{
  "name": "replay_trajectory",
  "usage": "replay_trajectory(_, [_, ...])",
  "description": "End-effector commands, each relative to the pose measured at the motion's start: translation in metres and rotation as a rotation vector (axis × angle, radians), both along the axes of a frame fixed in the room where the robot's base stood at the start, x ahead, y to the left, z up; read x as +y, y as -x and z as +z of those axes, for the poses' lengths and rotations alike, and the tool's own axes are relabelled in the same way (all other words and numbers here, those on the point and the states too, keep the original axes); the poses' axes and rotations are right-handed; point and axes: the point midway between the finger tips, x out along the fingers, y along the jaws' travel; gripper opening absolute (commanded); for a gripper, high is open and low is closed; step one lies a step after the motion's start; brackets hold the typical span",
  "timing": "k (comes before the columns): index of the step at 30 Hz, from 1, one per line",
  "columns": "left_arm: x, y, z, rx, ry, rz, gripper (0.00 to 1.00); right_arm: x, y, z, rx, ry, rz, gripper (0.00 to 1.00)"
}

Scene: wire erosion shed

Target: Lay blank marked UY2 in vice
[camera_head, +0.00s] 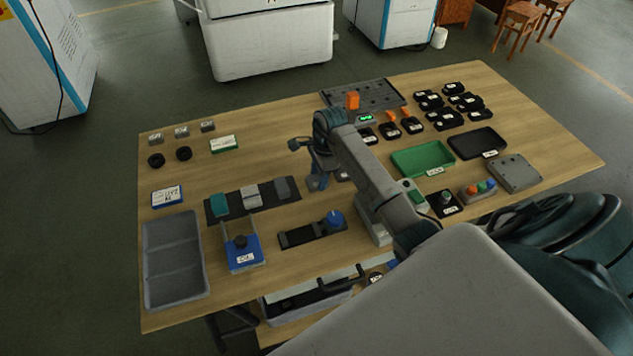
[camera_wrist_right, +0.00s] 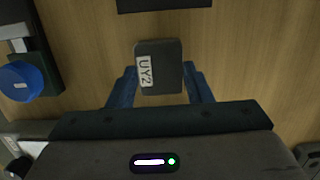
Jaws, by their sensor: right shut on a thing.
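The blank marked UY2 (camera_wrist_right: 160,66) is a dark grey block with a white label, held between the blue fingers of my right gripper (camera_wrist_right: 160,88) in the right wrist view. In the head view my right gripper (camera_head: 317,181) is over the middle of the table, and I cannot make out the blank there. A dark fixture with a blue knob (camera_head: 312,230), which looks like the vice, lies left of and nearer than my right arm. Its blue knob (camera_wrist_right: 18,80) also shows at the left of the right wrist view. My left gripper is out of view.
A dark strip (camera_head: 234,211) with several blocks lies behind the blue-knob fixture. A green tray (camera_head: 422,158), dark tray (camera_head: 477,143) and button boxes are at right. Bare wood (camera_head: 270,160) shows left of the gripper.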

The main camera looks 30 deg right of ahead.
Motion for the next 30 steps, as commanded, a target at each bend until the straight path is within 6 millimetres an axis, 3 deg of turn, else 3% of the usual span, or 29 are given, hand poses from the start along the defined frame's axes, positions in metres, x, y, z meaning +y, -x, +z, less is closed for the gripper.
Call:
replay_trajectory(13, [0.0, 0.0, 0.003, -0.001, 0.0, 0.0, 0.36, 0.0, -0.001, 0.005, -0.003, 0.001, 0.001, 0.09])
replay_trajectory(30, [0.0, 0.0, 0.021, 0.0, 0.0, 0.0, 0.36, 0.0, -0.001, 0.038, -0.002, 0.0, 0.0, 0.09])
